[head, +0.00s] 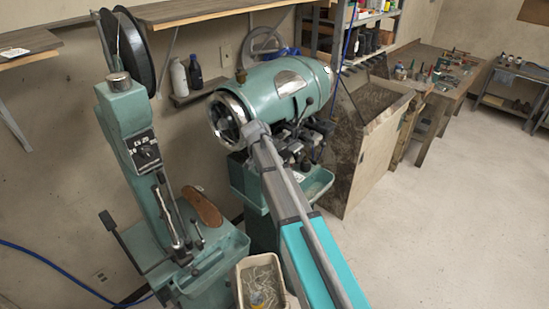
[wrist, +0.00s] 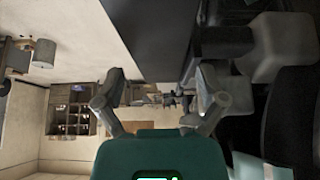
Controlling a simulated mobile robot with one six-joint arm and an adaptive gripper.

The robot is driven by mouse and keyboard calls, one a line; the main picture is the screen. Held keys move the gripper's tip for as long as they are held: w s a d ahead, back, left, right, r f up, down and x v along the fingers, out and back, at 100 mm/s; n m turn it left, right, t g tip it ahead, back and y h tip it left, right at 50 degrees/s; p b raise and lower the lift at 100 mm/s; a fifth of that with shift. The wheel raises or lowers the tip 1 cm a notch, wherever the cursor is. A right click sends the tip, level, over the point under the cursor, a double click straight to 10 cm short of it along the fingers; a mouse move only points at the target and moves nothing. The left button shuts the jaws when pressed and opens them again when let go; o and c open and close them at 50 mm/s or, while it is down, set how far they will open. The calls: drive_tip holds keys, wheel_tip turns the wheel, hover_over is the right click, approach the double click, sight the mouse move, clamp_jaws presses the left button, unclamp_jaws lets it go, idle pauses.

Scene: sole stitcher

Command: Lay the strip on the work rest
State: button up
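In the wrist view my gripper (wrist: 160,82) has its two fingers spread, with a wide gap and nothing visible held between them. In the head view my arm reaches toward the big green machine head (head: 290,95), and the gripper itself cannot be made out there. A brown sole-shaped piece (head: 203,207) lies on the green stitcher (head: 130,130) at the left, well left of my arm. I cannot pick out a strip for certain in either view. The work rest cannot be told apart clearly from the stitcher's other parts.
A tub (head: 262,285) of pale, string-like scraps stands at the front, beside my arm. A wooden-sided cabinet (head: 372,155) stands right of the machine head. A dark flat panel (wrist: 145,40) is close above the fingers in the wrist view. Floor at the right is clear.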

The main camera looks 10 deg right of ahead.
drive_tip(key=shift+s+a, duration=0.15)
drive_tip(key=shift+s+a, duration=0.45)
drive_tip(key=shift+a, duration=0.25)
drive_tip(key=shift+s+a, duration=0.5)
drive_tip(key=shift+a, duration=0.2)
drive_tip(key=shift+o, duration=0.7)
drive_tip(key=shift+s, duration=0.1)
idle(0.3)
